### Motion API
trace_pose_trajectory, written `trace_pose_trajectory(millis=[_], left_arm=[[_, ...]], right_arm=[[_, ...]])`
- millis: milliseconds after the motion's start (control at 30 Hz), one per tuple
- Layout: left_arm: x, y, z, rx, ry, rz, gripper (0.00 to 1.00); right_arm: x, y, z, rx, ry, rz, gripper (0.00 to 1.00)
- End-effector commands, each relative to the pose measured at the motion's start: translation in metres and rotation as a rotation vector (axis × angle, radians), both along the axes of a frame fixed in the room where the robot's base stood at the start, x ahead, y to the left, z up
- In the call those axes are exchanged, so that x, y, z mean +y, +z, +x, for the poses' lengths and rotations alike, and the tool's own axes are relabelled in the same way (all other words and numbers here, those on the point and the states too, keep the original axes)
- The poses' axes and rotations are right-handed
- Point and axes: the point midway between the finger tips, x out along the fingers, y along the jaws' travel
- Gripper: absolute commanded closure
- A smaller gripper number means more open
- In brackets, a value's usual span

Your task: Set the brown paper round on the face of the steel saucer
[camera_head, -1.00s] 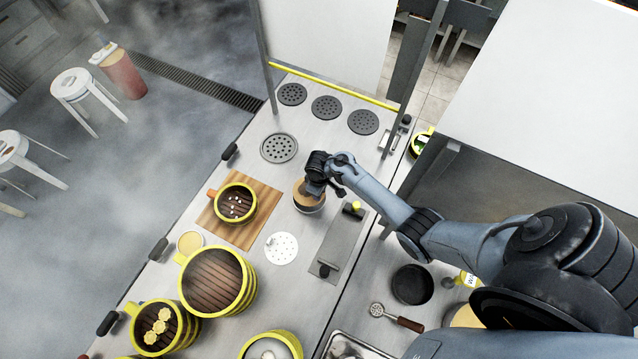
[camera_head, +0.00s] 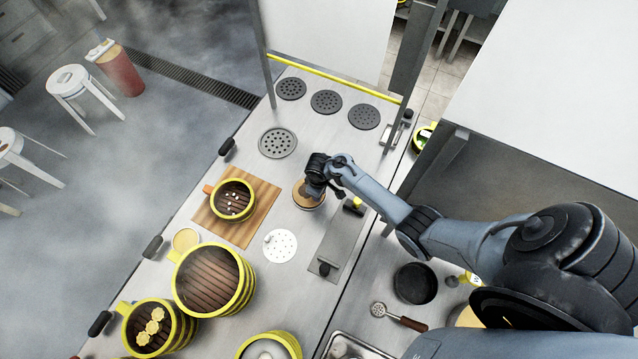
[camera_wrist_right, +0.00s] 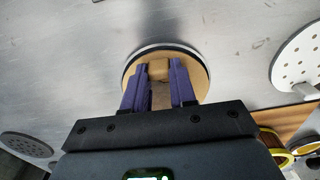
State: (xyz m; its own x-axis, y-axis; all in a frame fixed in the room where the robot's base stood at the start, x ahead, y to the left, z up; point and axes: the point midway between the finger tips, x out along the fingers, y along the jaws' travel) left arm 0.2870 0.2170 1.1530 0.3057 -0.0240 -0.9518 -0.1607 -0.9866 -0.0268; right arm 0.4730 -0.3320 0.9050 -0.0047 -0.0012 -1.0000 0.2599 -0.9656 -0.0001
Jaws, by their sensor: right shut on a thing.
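The brown paper round (camera_head: 302,186) is in my right gripper (camera_head: 313,190) in the head view, low over the steel counter. The right wrist view shows the brown round (camera_wrist_right: 196,72) as a tan disc with a small tan block in its middle. My right gripper (camera_wrist_right: 160,80) is shut on that block with its purple fingers. A thin grey and dark rim, likely the steel saucer (camera_wrist_right: 135,55), shows around the far edge of the round. The round hides most of it. I cannot tell whether they touch. My left gripper is not in view.
A wooden board (camera_head: 240,232) with a yellow-rimmed steamer (camera_head: 250,190) stands to the left. A white perforated disc (camera_head: 280,246) and a grey tray (camera_head: 338,243) lie nearer. Larger steamers stand at the lower left. Round drain plates are set in the counter behind.

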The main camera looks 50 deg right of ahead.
Motion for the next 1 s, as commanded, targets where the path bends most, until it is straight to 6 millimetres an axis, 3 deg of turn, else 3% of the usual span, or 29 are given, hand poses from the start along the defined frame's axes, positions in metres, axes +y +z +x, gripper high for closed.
trace_pose_trajectory(millis=[833,867,1000], left_arm=[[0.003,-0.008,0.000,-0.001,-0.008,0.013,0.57],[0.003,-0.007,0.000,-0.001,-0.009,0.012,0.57],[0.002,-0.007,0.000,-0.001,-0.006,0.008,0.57]], right_arm=[[0.000,-0.011,0.000,-0.001,0.000,0.000,1.00],[0.000,-0.010,0.000,-0.001,0.000,0.000,0.71],[0.000,-0.010,0.000,-0.001,0.000,0.000,0.50]])
